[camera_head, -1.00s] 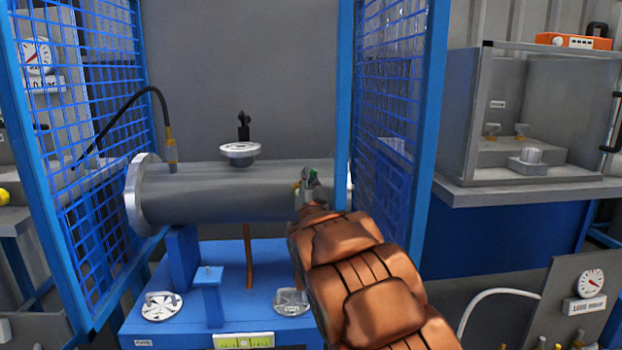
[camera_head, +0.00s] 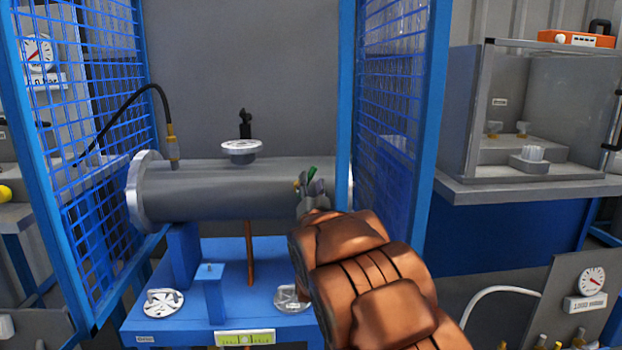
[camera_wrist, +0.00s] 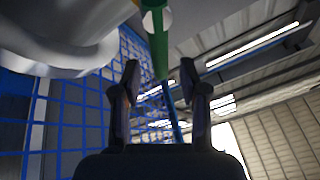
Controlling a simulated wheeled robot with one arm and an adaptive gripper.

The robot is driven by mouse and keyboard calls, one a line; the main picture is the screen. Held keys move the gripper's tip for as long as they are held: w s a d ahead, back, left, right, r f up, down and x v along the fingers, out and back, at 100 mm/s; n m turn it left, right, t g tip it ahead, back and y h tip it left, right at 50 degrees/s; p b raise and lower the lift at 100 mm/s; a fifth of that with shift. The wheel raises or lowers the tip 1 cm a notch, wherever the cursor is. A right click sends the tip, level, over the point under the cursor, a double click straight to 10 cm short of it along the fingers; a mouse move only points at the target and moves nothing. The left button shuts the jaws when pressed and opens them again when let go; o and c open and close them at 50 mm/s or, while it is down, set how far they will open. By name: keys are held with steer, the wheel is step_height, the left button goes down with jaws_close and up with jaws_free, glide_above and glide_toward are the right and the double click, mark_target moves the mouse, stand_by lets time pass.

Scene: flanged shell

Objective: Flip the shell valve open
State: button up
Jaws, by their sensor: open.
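The grey flanged shell (camera_head: 225,190) lies horizontally on blue supports. The valve's green lever (camera_head: 313,172) shows near the shell's right end, with a small brass-coloured part (camera_head: 297,185) beside it. My gripper (camera_head: 312,188) is at the lever and partly covers the valve. In the wrist view the green lever (camera_wrist: 158,42) comes down from the top edge, and its lower end appears between my open fingertips (camera_wrist: 160,76). I cannot tell whether a finger touches it. The valve body is mostly hidden by my gripper and arm.
A blue mesh guard (camera_head: 395,120) stands close to the right of my gripper, and another mesh guard (camera_head: 80,130) stands on the left. A round silver fitting (camera_head: 241,149) sits on top of the shell. The blue stand (camera_head: 190,325) is below.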

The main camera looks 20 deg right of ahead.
steer(key=v, duration=0.8)
steer(key=shift+s, duration=0.25)
steer(key=shift+a+f, duration=0.1)
steer(key=shift+f, duration=0.05)
